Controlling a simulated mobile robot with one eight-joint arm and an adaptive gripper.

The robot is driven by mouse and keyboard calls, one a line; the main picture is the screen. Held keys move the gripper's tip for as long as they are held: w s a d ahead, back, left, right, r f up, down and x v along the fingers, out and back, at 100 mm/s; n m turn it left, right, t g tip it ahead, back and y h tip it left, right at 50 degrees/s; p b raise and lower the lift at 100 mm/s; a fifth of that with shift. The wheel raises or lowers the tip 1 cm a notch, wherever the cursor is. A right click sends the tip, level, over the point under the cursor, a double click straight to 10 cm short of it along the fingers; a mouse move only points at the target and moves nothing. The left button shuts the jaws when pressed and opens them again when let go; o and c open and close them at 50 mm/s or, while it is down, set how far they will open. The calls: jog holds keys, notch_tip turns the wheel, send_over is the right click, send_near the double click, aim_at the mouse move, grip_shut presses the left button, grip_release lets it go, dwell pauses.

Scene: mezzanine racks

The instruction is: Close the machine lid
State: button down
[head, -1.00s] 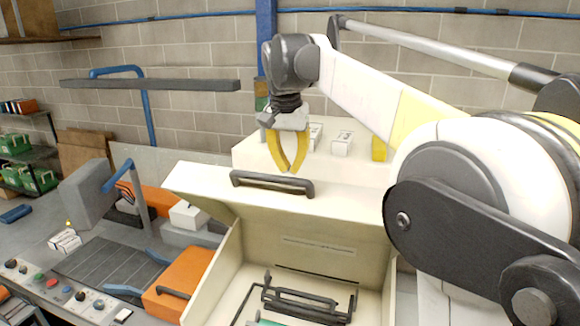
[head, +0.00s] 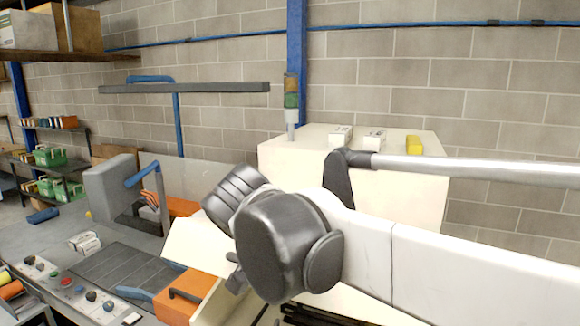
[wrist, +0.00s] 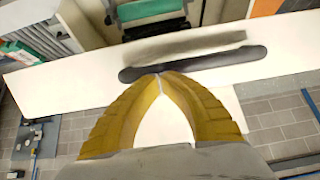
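The cream machine lid (head: 192,245) shows only at its left part in the head view; my arm hides the rest. In the wrist view the lid (wrist: 60,92) spans the picture as a pale panel with a dark bar handle (wrist: 205,63). My gripper (wrist: 160,76) has two yellow fingers whose tips meet at the handle's near edge. Nothing shows between the tips, and I cannot tell whether they touch the handle. The machine's open inside, with a green part (wrist: 150,12), shows beyond the lid. In the head view my wrist hides the fingers.
A cream cabinet (head: 350,190) stands behind, with small white boxes (head: 374,140) and a yellow block (head: 414,146) on top. An orange box (head: 186,294) and a control panel (head: 60,282) lie left. A grey overhead bar (head: 185,88) hangs at the back left.

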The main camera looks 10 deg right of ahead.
notch_tip(320, 180, down, 39)
jog(key=s+a+t+h+b, duration=0.1)
jog(key=t+h+b, duration=0.2)
jog(key=b, duration=2.5)
jog(key=shift+s+f+t, duration=0.15)
jog(key=shift+s+t, duration=0.1)
jog(key=shift+t, duration=0.35)
